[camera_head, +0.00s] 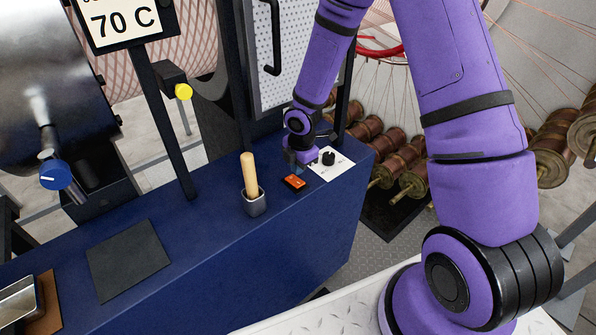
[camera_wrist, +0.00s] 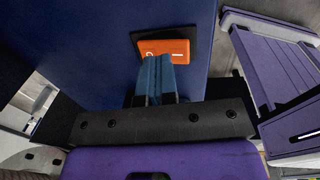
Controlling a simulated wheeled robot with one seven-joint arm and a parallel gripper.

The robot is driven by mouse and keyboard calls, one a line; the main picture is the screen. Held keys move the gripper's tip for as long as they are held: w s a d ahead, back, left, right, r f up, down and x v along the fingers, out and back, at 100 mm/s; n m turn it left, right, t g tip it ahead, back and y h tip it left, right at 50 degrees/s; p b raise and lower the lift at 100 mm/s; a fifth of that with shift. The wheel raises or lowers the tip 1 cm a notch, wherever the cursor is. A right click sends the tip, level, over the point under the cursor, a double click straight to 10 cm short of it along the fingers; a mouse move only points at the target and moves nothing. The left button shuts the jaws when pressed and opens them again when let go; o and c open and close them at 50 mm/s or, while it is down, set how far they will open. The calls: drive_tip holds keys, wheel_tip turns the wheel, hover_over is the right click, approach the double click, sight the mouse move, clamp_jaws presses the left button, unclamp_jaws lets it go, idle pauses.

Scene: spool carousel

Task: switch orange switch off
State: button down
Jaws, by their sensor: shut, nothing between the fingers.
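The orange switch (camera_head: 294,181) is a rocker in a dark frame on top of the blue bench. In the wrist view the orange switch (camera_wrist: 165,51) shows a curved mark at its left end and a line at its right end. My gripper (camera_head: 294,167) is just behind the switch in the head view. In the wrist view my gripper (camera_wrist: 156,58) has its blue fingers shut together, with the tips at the near edge of the switch. I cannot tell whether they touch it. Which way the rocker is tilted is not clear.
The blue bench (camera_head: 215,255) carries a wooden-handled tool in a metal cup (camera_head: 254,203), a black knob (camera_head: 328,158) on a white plate, and a dark square mat (camera_head: 129,260). Copper spools (camera_head: 397,165) stand behind.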

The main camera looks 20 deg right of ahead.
wheel_tip(320, 180, up, 8)
drive_tip(key=shift+s+r, duration=0.25)
drive_tip(key=shift+s, duration=0.15)
drive_tip(key=shift+d, duration=0.1)
wheel_tip(320, 180, up, 11)
drive_tip(key=m+h, duration=0.2)
drive_tip(key=m, duration=0.3)
hover_over(301, 180)
drive_tip(key=s+d, duration=0.3)
drive_tip(key=s, duration=0.1)
drive_tip(key=s+d+r+m+t, duration=0.2)
drive_tip(key=s+r+m, duration=0.45)
drive_tip(key=r, duration=0.35)
drive_tip(key=s+r+m+t, duration=0.1)
drive_tip(key=s+r+m, duration=0.3)
drive_tip(key=s, duration=0.4)
drive_tip(key=s+r+m+t+y, duration=0.1)
drive_tip(key=s+r+m, duration=0.4)
drive_tip(key=s, duration=0.4)
drive_tip(key=shift+r+m+y, duration=0.2)
drive_tip(key=shift+m+y, duration=0.1)
drive_tip(key=shift+m, duration=0.25)
